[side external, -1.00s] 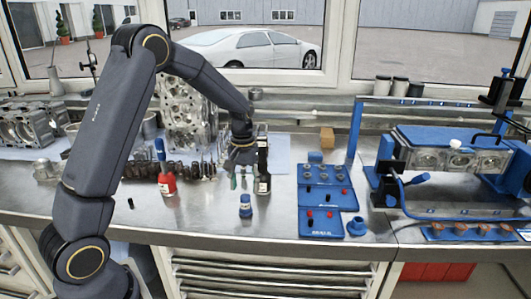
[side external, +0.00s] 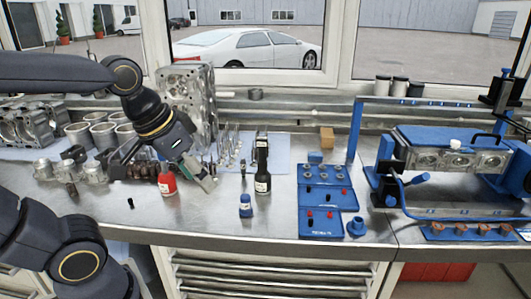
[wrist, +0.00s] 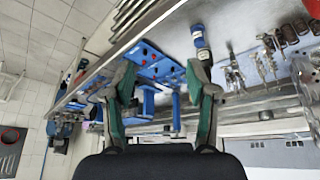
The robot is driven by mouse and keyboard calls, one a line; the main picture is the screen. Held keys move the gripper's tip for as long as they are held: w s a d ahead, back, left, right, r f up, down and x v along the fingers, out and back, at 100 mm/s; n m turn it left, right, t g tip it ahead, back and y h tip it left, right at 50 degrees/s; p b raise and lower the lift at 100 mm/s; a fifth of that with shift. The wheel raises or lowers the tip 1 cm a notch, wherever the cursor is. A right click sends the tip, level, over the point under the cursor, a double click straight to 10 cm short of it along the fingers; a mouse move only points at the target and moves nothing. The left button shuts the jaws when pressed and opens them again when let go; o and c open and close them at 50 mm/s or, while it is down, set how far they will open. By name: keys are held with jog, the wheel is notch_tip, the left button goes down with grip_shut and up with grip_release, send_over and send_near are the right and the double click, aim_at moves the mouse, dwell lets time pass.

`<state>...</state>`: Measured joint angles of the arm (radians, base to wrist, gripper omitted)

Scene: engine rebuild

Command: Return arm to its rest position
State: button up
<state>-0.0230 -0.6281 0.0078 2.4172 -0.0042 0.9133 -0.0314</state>
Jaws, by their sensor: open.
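My gripper (side external: 208,180) is over the left-middle of the steel workbench (side external: 280,215) in the side view, just right of a red bottle (side external: 167,183). Its fingers point down and to the right. In the wrist view my gripper (wrist: 160,85) has its two green-sided fingers wide apart, with nothing held between them. Beyond the fingers the wrist view shows the blue tool tray (wrist: 155,65), well away from them.
A dark bottle (side external: 262,170) and a small blue-capped jar (side external: 246,206) stand mid-bench. The blue tray (side external: 320,225) and a blue fixture (side external: 440,150) are to the right. Engine blocks (side external: 190,95) and cylinders (side external: 90,133) stand at the back left. The bench front is mostly clear.

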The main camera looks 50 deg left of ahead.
jog(key=shift+s+d+f+m+t, duration=0.15)
jog(key=shift+s+m, duration=0.05)
jog(key=shift+s, duration=0.35)
jog(key=shift+s+d+f+m+t, duration=0.15)
jog(key=shift+s+m, duration=0.05)
jog(key=shift+s, duration=0.3)
